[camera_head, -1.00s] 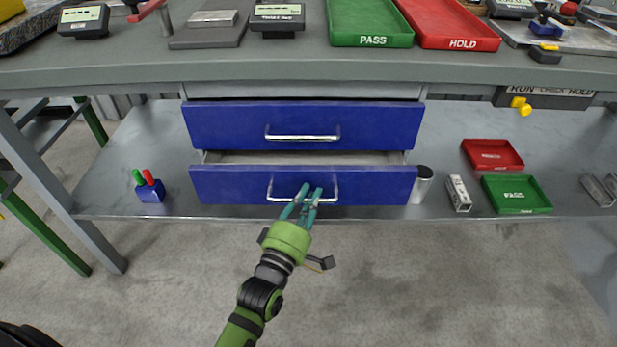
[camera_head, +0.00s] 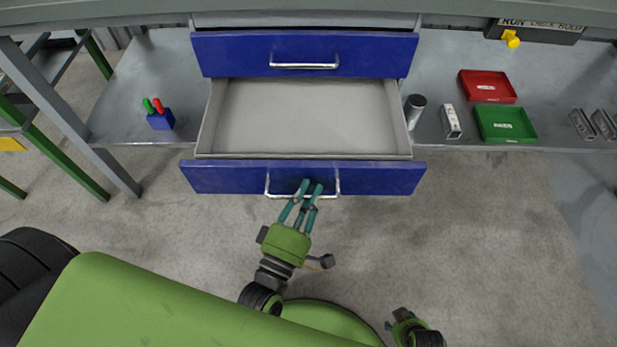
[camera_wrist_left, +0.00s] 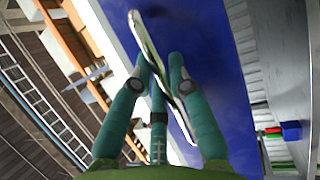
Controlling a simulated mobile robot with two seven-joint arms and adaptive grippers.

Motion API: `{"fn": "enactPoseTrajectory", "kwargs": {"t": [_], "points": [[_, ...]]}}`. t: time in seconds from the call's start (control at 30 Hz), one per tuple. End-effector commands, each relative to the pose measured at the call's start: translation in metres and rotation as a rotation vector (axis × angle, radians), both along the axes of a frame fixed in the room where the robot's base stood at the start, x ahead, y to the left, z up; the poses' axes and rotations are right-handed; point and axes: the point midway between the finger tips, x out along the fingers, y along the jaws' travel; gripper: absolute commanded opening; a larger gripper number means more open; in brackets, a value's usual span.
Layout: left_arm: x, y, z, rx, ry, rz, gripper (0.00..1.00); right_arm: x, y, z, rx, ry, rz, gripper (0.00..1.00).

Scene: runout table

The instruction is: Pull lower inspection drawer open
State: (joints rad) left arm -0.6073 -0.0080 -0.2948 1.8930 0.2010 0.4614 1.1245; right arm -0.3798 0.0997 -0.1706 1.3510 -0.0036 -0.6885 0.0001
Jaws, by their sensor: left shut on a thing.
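The lower inspection drawer (camera_head: 218,178) has a blue front and a silver bar handle (camera_head: 329,194). It stands well out from the cabinet, and its grey inside (camera_head: 305,115) looks empty. My left gripper (camera_head: 308,188) is shut on the handle, near the middle of the bar. In the left wrist view the teal fingers (camera_wrist_left: 160,75) close around the silver handle (camera_wrist_left: 150,45) against the blue front. The upper drawer (camera_head: 235,55) is shut above. My right gripper (camera_head: 400,318) shows only in part at the bottom, and its fingers are not clear.
On the lower shelf stand a blue holder (camera_head: 160,120) with red and green items, a dark cylinder (camera_head: 414,108), a red tray (camera_head: 487,86) and a green tray (camera_head: 505,124). A yellow knob (camera_head: 510,39) is at upper right. Floor in front is clear.

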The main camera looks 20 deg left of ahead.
Motion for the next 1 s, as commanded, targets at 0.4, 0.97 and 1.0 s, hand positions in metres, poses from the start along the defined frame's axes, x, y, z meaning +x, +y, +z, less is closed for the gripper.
{"fn": "enactPoseTrajectory", "kwargs": {"t": [0.4, 0.97, 1.0], "points": [[-0.002, 0.0, -0.001, 0.003, 0.0, 0.0, 0.3, 0.001, 0.0, 0.0, 0.0, -0.004, 0.001, 0.52], [-0.029, 0.003, -0.006, 0.002, 0.005, -0.001, 0.3, 0.0, 0.0, 0.0, -0.001, -0.002, 0.001, 0.52], [-0.037, 0.004, -0.008, 0.003, 0.005, -0.003, 0.3, 0.0, 0.0, 0.0, -0.001, -0.002, 0.001, 0.52]]}}
